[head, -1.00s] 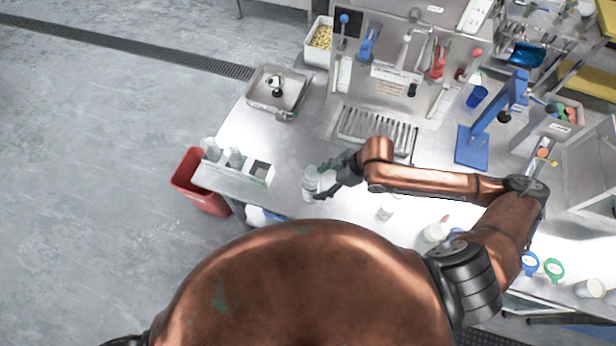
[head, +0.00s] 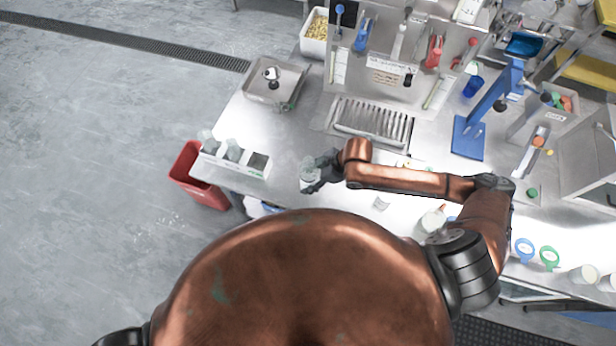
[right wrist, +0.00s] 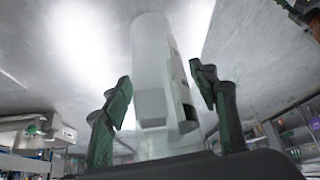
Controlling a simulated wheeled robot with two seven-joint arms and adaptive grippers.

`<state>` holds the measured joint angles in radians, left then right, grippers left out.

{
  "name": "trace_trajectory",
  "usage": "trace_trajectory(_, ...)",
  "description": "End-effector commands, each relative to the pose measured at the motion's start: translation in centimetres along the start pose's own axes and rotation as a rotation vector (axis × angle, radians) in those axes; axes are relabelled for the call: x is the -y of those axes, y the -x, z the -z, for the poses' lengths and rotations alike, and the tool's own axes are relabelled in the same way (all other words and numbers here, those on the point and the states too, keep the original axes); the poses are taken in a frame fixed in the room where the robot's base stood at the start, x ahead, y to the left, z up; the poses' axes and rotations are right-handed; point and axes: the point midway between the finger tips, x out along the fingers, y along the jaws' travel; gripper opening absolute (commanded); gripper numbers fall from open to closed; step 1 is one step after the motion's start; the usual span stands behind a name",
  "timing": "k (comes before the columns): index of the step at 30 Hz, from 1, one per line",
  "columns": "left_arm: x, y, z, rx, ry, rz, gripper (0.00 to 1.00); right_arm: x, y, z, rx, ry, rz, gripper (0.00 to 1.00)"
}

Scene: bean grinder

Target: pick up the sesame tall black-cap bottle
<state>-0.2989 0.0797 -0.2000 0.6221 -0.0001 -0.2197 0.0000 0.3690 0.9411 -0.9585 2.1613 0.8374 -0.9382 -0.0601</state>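A pale, translucent bottle (head: 309,173) stands on the steel table, right of the white rack. My right gripper (head: 324,174) is at the bottle, coming from its right side. In the right wrist view the tall bottle (right wrist: 155,75) stands between the two fingers of my right gripper (right wrist: 160,95), with a dark patch of label on its right side. The fingers are spread on both sides of it, and I see no clear grip. I cannot make out a black cap or a sesame label. My left gripper is out of view.
A white rack (head: 233,161) holds similar bottles at the table's left end, beside a red bin (head: 197,178). A steel tray (head: 274,82) and a drain grate (head: 370,121) lie behind. A blue stand (head: 468,139) is at the right. White containers (head: 432,221) stand near the front edge.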

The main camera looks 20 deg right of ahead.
Motion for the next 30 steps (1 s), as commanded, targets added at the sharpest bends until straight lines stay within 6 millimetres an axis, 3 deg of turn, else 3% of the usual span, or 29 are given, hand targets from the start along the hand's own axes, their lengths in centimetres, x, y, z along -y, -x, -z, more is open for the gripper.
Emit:
trace_trajectory(14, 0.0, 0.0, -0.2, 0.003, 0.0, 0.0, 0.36, 0.0, 0.0, 0.0, 0.0, 0.001, 0.0, 0.2)
trace_trajectory(23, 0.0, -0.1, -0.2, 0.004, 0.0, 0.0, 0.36, -0.1, 0.2, 0.2, 0.0, 0.001, -0.001, 0.2)
trace_trajectory(30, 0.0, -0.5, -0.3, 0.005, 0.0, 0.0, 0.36, -0.1, 2.4, 1.6, -0.002, 0.003, -0.002, 0.2)
